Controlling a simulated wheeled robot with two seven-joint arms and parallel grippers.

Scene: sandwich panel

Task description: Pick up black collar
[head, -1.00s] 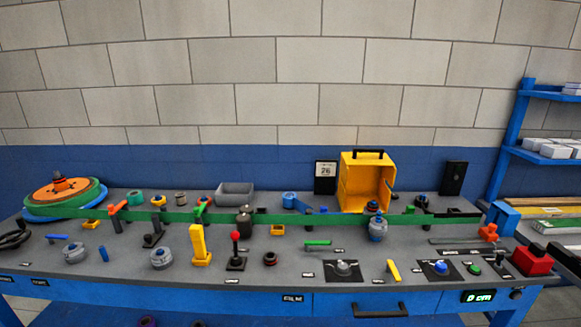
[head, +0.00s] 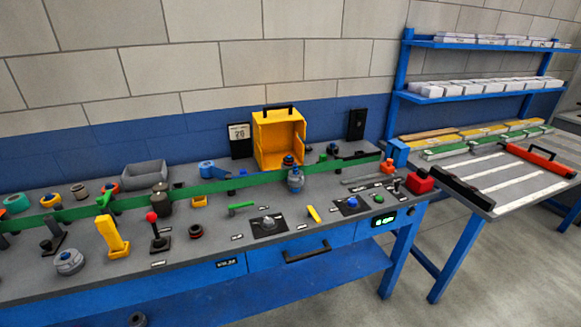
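A small dark ring-shaped part with a reddish middle (head: 196,231) lies on the grey bench top, right of the red-knobbed lever. Another dark round part (head: 137,320) shows at the bottom edge of the head view, below the bench top and partly cut off. I cannot tell which of these, if either, is the black collar. Neither of my grippers is in view.
A green strip (head: 225,186) runs along the blue bench. A yellow box (head: 262,145), a grey bin (head: 147,175), a yellow upright block (head: 112,236) and a red-knobbed lever (head: 153,228) stand on it. A second table (head: 500,180) and open floor (head: 480,280) are at right.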

